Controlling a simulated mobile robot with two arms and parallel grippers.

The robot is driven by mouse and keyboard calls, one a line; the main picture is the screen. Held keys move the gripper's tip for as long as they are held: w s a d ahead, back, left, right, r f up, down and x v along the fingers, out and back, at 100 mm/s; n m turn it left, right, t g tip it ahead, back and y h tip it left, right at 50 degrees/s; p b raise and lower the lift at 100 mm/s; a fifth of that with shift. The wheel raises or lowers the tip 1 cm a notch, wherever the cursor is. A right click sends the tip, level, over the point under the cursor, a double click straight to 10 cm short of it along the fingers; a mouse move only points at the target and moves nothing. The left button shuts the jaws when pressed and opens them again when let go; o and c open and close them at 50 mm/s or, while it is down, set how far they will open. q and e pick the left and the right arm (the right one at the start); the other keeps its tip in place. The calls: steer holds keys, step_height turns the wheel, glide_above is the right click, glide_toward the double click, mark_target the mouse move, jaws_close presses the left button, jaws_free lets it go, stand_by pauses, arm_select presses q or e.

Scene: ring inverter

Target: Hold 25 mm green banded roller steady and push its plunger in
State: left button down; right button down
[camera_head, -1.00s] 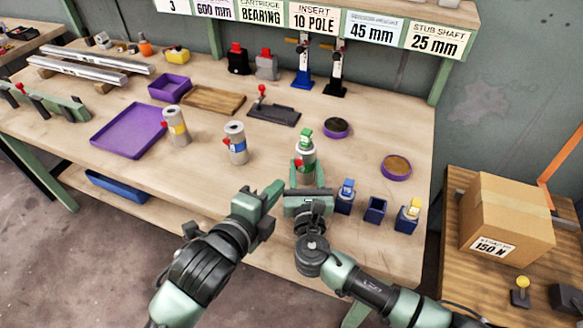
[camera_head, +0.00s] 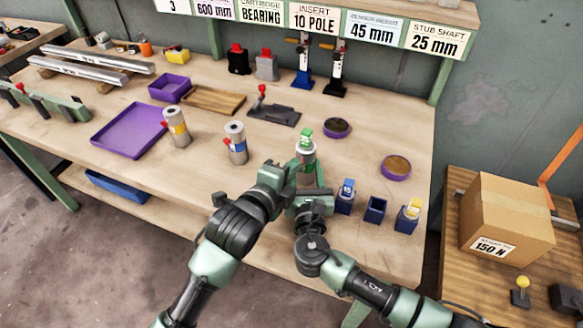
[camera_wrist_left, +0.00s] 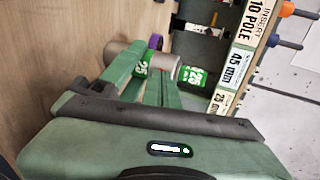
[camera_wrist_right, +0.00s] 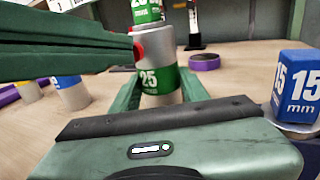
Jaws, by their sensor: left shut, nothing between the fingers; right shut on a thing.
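The green banded roller (camera_head: 307,157) stands upright near the bench's front edge, with a green "25" cap (camera_head: 306,138) on top. My right gripper (camera_head: 306,177) is shut around its lower body. In the right wrist view the green "25" band (camera_wrist_right: 160,80) shows between my right fingers. A red plunger (camera_wrist_right: 139,48) sticks out of the roller's left side. My left gripper (camera_head: 287,171) is shut and empty, its tips at or very near the plunger; contact is unclear. In the left wrist view the roller (camera_wrist_left: 160,63) is just beyond my left fingers, and its plunger is hidden.
A blue "15 mm" block (camera_head: 346,190), an empty blue holder (camera_head: 376,209) and a yellow-topped block (camera_head: 408,214) stand right of my right gripper. Rollers with blue (camera_head: 236,146) and yellow (camera_head: 178,128) bands stand to the left. Purple-rimmed discs (camera_head: 396,168) lie behind.

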steer(key=shift+a, duration=0.1)
arm_select(q)
steer(key=shift+w+d+f, duration=0.1)
steer(key=shift+w+d, duration=0.15)
steer(key=shift+w, duration=0.45)
arm_select(e)
steer(key=shift+s+a, duration=0.1)
steer(key=shift+s, duration=0.05)
arm_select(q)
steer(key=v, duration=1.4)
steer(key=shift+f, duration=0.4)
arm_select(e)
steer(key=shift+d+f, duration=0.1)
steer(key=shift+d, duration=0.1)
arm_select(q)
steer(key=shift+s+a, duration=0.1)
arm_select(e)
steer(key=c, duration=0.7)
jaws_free()
steer(key=shift+o, duration=0.2)
